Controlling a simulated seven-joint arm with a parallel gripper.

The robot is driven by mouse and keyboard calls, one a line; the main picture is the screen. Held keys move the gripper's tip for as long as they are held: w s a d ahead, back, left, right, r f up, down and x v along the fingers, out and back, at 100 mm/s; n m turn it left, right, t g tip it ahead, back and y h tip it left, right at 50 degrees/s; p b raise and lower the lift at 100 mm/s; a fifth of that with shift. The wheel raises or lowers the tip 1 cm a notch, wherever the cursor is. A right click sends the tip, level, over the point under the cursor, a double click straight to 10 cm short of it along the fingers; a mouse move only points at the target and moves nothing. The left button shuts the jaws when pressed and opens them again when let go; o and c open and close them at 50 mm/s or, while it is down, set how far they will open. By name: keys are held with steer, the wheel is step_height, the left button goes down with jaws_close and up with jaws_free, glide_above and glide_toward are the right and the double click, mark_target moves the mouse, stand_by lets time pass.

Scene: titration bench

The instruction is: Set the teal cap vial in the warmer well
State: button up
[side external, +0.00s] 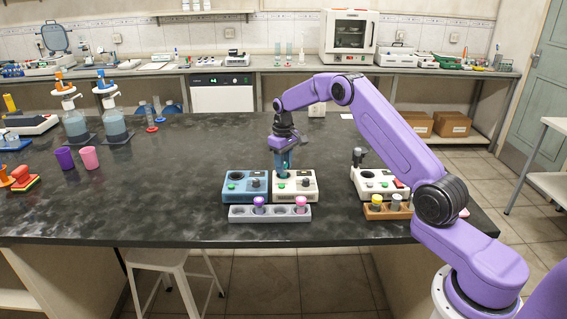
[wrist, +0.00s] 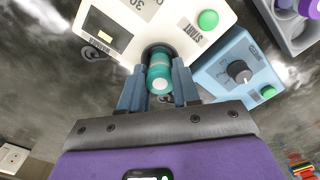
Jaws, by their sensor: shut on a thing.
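The teal cap vial (wrist: 160,72) is held between the two fingers of my gripper (wrist: 159,90), which is shut on it. In the wrist view its far end overlaps the dark round well (wrist: 158,50) of the cream warmer (wrist: 121,38); how deep it sits in the well I cannot tell. In the side view my gripper (side external: 283,168) points down over the back left of the cream warmer (side external: 298,186), and the vial is mostly hidden by the fingers.
A blue device (side external: 244,186) stands close on the left of the warmer. A grey rack (side external: 270,215) with purple and pink capped vials stands in front. At the right are a white device (side external: 368,181) and a wooden rack (side external: 374,212) with vials.

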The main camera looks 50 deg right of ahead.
steer(key=shift+f, duration=0.7)
steer(key=o, duration=1.3)
steer(key=shift+r, duration=3)
steer(key=shift+a, duration=0.1)
